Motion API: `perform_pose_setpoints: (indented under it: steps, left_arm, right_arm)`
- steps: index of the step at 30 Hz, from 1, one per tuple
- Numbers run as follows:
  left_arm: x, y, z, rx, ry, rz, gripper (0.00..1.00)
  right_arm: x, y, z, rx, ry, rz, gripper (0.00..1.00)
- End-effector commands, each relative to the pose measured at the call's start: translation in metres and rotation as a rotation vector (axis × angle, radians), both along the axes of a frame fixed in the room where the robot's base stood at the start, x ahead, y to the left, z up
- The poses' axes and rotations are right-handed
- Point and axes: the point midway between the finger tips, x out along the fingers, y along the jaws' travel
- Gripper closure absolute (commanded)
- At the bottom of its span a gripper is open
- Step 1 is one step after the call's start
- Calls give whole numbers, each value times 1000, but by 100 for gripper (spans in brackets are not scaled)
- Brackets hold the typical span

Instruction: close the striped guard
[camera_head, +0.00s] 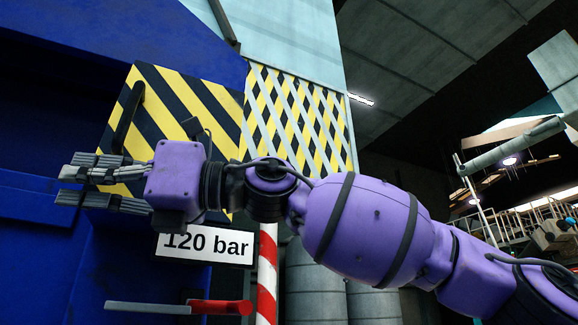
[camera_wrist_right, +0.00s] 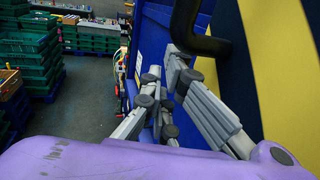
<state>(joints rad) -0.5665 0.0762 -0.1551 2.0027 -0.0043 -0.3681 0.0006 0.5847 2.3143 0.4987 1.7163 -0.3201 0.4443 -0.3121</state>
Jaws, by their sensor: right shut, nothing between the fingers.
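The striped guard (camera_head: 190,95) is a yellow and black panel on the blue machine, with a black bar handle (camera_head: 128,118) along its left side. My right arm crosses in front of its lower part. My right gripper (camera_head: 72,184) is shut and empty, at the guard's lower left, below the handle and in front of the blue machine. In the right wrist view the guard (camera_wrist_right: 280,65) fills the right side, its handle (camera_wrist_right: 197,35) beside and above the gripper fingers (camera_wrist_right: 165,95). I cannot tell whether the fingers touch it. My left gripper is out of view.
A blue machine body (camera_head: 45,110) fills the left. A "120 bar" sign (camera_head: 205,246) and a red-ended lever (camera_head: 220,307) sit below my arm. A red-white post (camera_head: 267,275) stands nearby. Green crates (camera_wrist_right: 35,60) are stacked beyond open floor (camera_wrist_right: 85,105).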

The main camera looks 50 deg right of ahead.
Motion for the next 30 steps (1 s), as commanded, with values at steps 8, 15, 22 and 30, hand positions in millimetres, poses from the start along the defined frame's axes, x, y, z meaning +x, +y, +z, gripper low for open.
perform_pose_setpoints:
  steps: [8, 15, 22, 30]
  left_arm:
    - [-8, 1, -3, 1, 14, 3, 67]
    - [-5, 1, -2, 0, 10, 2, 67]
    - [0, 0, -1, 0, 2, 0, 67]
    - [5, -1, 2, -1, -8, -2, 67]
  right_arm:
    - [7, -3, 0, 1, 0, -63, 100]
    - [8, -4, 0, 1, 1, -70, 100]
    - [8, -4, 0, 1, 1, -70, 100]
    - [8, -4, 0, 1, 1, -70, 100]
